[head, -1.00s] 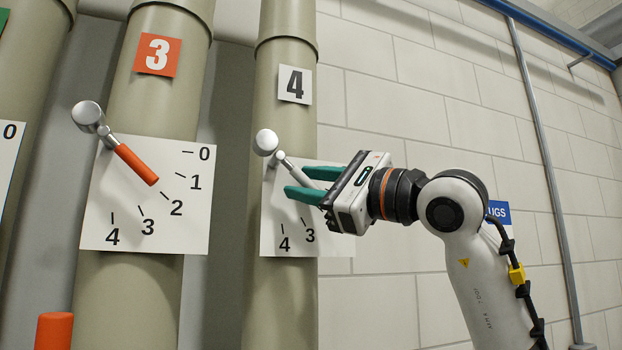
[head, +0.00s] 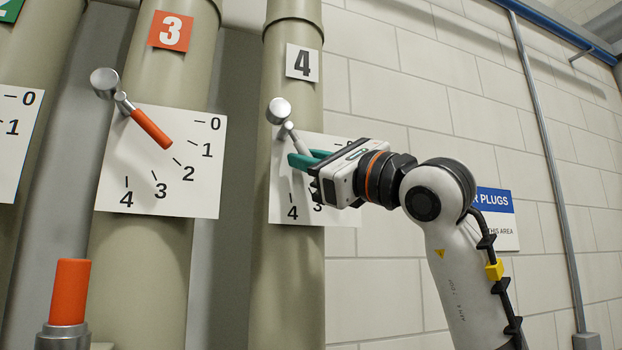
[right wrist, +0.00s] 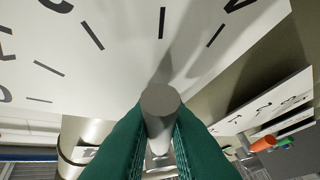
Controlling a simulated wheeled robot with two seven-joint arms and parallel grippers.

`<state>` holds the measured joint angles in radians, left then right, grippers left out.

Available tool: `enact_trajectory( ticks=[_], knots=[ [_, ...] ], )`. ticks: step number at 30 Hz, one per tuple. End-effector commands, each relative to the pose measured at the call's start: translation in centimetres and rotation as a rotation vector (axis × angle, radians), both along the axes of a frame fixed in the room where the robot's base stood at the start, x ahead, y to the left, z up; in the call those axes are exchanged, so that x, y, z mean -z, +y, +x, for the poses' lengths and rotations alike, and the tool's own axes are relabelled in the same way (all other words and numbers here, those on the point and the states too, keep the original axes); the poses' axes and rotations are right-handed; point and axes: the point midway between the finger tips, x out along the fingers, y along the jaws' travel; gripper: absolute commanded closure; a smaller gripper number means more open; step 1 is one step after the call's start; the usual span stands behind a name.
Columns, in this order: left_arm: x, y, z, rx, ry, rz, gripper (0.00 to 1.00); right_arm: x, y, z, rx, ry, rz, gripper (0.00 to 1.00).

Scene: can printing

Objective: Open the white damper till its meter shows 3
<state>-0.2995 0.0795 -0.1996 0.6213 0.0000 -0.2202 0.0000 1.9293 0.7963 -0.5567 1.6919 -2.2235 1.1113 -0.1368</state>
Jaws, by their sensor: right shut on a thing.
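The white damper's lever (head: 299,139) comes off a silver knob (head: 279,111) on the rightmost pipe, under a white label "4" (head: 302,62). The lever slants down to the right. Its meter plate (head: 282,213) shows 3 and 4 at the bottom; my right gripper covers much of the scale, so the exact reading cannot be told. My right gripper (head: 302,160) has its green fingers closed on the lever. In the right wrist view, the grey lever end (right wrist: 161,103) sits between the fingers, in front of the tick marks. My left gripper is out of view.
An orange damper lever (head: 151,129) hangs on the neighbouring pipe before its own plate (head: 150,205), under an orange label "3" (head: 170,31). Another orange handle (head: 70,292) stands at lower left.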

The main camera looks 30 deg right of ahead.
Motion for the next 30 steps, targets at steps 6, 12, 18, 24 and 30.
enact_trajectory(
  ticks=[6, 12, 18, 24, 30],
  knots=[
    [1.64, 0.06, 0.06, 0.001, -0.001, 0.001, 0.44, 0.57, -0.13, -0.01, -0.001, -0.016, 0.079, 1.0],
    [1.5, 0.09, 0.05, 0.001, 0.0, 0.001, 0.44, 0.48, -0.11, 0.04, -0.001, -0.014, 0.079, 1.0],
    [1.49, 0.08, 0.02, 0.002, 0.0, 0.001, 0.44, 0.46, -0.12, 0.02, -0.001, -0.015, 0.078, 0.65],
    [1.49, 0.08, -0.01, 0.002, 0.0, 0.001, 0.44, 0.37, -0.19, -0.02, 0.0, -0.017, 0.079, 0.65],
    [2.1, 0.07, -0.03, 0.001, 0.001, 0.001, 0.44, 0.86, -0.4, -0.77, -0.001, -0.019, 0.08, 0.65]
  ],
)
